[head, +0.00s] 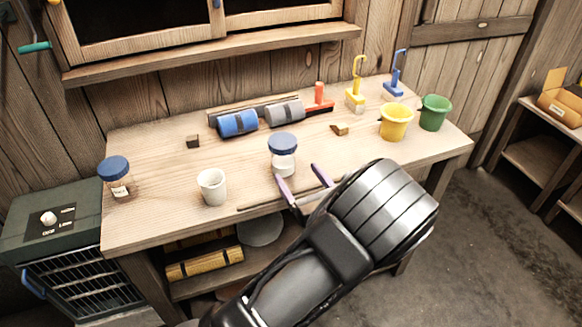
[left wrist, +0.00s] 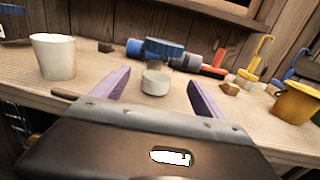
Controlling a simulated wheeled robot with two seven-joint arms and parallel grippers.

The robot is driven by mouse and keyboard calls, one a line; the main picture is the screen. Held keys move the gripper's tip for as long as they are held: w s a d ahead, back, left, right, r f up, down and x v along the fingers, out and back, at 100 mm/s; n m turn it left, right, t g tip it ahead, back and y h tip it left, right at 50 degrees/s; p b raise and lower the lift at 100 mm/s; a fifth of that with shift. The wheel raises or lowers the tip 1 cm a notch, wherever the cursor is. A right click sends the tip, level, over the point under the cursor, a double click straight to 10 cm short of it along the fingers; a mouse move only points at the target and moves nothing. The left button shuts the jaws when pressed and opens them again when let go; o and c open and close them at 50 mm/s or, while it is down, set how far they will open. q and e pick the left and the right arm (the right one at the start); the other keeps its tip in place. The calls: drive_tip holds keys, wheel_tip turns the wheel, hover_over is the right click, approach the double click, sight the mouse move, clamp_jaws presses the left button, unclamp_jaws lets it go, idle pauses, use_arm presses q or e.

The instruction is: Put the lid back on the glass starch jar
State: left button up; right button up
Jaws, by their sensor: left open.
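The glass starch jar (head: 284,166) stands near the front edge of the bench, with white starch in its lower part. The blue lid (head: 283,142) is at its top; I cannot tell whether it is fully seated. In the left wrist view, the jar (left wrist: 155,83) is ahead between the fingers, and the ridged blue lid (left wrist: 166,52) shows above it. My left gripper (head: 303,181) is open and empty, its lilac fingers just in front of the jar at the bench edge. My right gripper is not in view.
A white cup (head: 212,187) and another blue-lidded jar (head: 119,181) stand left. Blue and grey rollers (head: 238,123) lie behind. Yellow (head: 396,123) and green buckets (head: 434,113) stand right. A thin stick (head: 258,204) lies along the front edge.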

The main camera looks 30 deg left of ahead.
use_arm(q)
drive_tip(key=shift+v, duration=0.95)
